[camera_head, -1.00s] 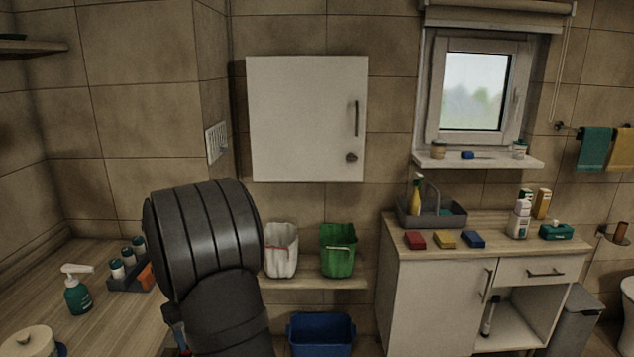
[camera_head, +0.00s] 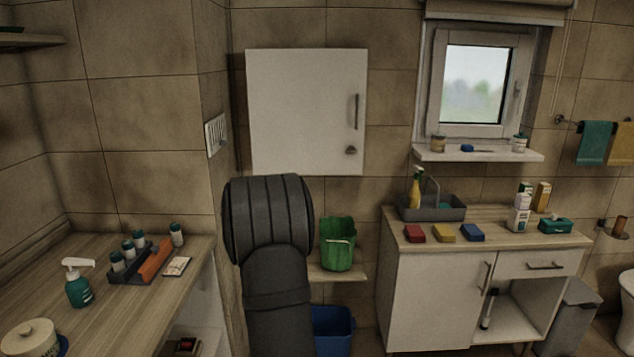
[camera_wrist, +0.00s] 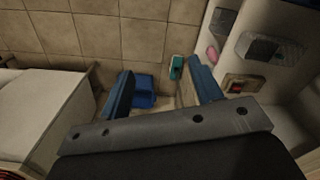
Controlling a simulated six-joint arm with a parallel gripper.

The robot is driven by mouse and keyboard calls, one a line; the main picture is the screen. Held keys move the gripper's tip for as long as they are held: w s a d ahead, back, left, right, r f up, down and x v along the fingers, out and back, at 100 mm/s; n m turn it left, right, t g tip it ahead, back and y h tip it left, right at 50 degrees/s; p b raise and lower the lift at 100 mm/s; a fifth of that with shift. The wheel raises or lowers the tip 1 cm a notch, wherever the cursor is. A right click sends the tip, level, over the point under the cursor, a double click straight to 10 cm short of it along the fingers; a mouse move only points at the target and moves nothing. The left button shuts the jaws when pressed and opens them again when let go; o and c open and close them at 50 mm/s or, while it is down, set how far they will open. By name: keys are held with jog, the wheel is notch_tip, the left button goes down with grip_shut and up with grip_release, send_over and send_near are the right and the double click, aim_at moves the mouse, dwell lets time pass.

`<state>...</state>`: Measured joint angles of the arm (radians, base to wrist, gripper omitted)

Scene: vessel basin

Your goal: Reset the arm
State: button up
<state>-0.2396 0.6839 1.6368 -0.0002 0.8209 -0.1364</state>
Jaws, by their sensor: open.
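My gripper (camera_wrist: 159,95) shows in the wrist view with its two blue fingers spread apart and nothing between them. It is open. In the head view my dark arm stands upright in the middle, in front of the low shelf, and my gripper is hidden there. The arm covers the white bucket's place on that shelf. The green bucket (camera_head: 337,243) stands just right of the arm.
A wooden counter (camera_head: 100,315) at left holds a soap bottle (camera_head: 78,284) and a caddy (camera_head: 128,272) with several bottles. A blue bin (camera_head: 333,330) is on the floor. A white cabinet (camera_head: 306,112) hangs behind. The right counter holds sponges (camera_head: 444,233).

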jog(key=d+f+m, duration=0.3)
jog(key=d+f, duration=0.1)
jog(key=d, duration=0.5)
jog(key=shift+s+f, duration=0.3)
jog(key=shift+f, duration=0.05)
